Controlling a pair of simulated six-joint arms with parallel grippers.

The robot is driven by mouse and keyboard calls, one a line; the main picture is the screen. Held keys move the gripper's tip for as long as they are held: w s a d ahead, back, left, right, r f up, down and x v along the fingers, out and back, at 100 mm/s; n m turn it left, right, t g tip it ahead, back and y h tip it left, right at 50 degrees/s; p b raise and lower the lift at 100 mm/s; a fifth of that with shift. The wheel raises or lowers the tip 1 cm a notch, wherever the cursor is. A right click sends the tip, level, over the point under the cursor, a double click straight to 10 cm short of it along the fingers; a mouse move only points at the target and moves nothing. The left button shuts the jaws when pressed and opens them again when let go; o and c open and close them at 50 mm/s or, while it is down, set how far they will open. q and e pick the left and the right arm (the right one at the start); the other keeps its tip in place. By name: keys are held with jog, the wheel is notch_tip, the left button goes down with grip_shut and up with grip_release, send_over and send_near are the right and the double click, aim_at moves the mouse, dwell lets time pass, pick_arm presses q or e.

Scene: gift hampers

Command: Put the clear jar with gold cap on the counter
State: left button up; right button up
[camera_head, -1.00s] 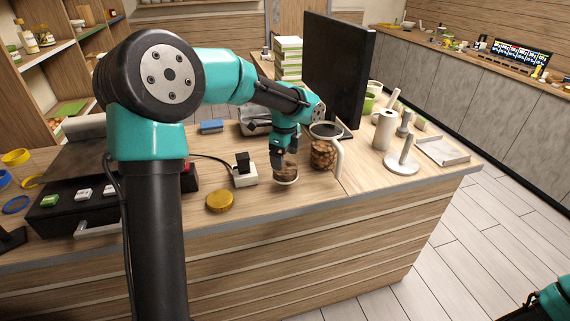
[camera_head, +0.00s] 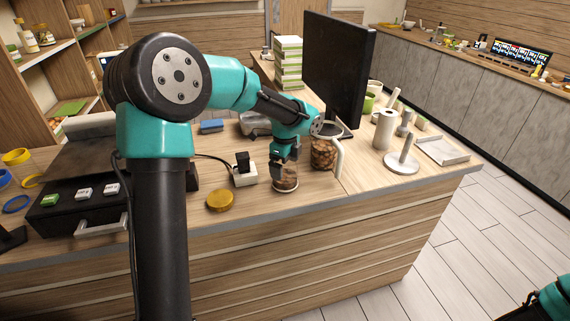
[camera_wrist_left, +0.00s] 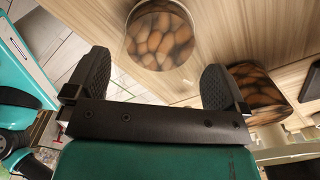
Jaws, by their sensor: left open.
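A small clear jar of brown nuts (camera_head: 287,182) is at the front of the wooden counter (camera_head: 255,208). A gold cap (camera_head: 220,200) lies apart from it, flat on the counter to its left. My left gripper (camera_head: 282,174) is open, just above and behind the jar, partly covering it. In the left wrist view, the jar (camera_wrist_left: 160,38) shows beyond and between the spread fingers (camera_wrist_left: 157,80), with nothing clamped. I cannot tell whether a finger touches it. Only part of my right arm shows at the bottom right; its fingertips are out of view.
A larger nut jar (camera_head: 323,155) with a pale handle beside it stands close right of the gripper. A white block with a black plug (camera_head: 244,174) is at left. The black monitor (camera_head: 338,70) stands behind. The counter's front edge is near.

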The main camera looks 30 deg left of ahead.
pick_arm(q)
notch_tip(320, 180, up, 12)
jog(key=shift+r, duration=0.2)
dwell(0.4)
jog(key=shift+d, duration=0.1)
dwell(0.4)
